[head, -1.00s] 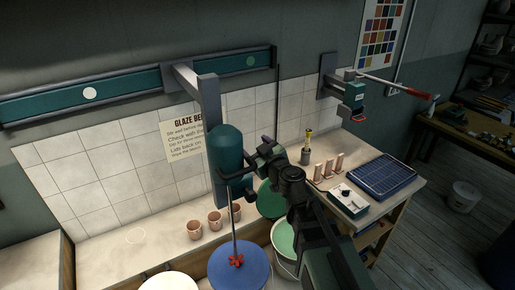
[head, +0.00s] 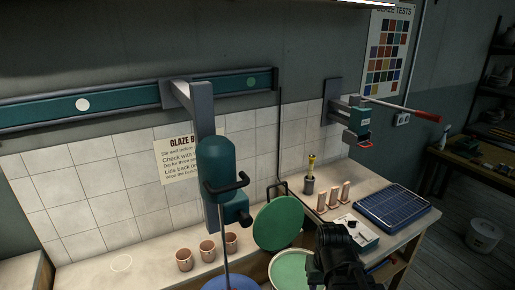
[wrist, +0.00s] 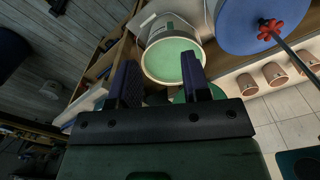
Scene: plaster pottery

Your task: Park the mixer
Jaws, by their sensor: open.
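The mixer (head: 217,163) is a teal cylinder with a black handle (head: 228,188), hung from a grey arm and carriage (head: 184,90) on a teal wall rail (head: 130,95). The carriage sits between a white dot (head: 82,104) at left and a green dot (head: 252,83) at right, nearer the green one. The mixer's shaft carries a red propeller (wrist: 270,29), seen against a round blue surface in the wrist view. My gripper (wrist: 160,82) is open with nothing between its fingers. In the head view it is low right, apart from the mixer; its fingertips are unclear there.
A green lid (head: 278,222) stands tilted behind a bucket of green glaze (head: 292,272). Copper cups (head: 207,250) stand on the counter below the mixer. A second wall bracket with a red-tipped lever (head: 425,115) is at right. A blue panel (head: 393,208) lies on the right bench.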

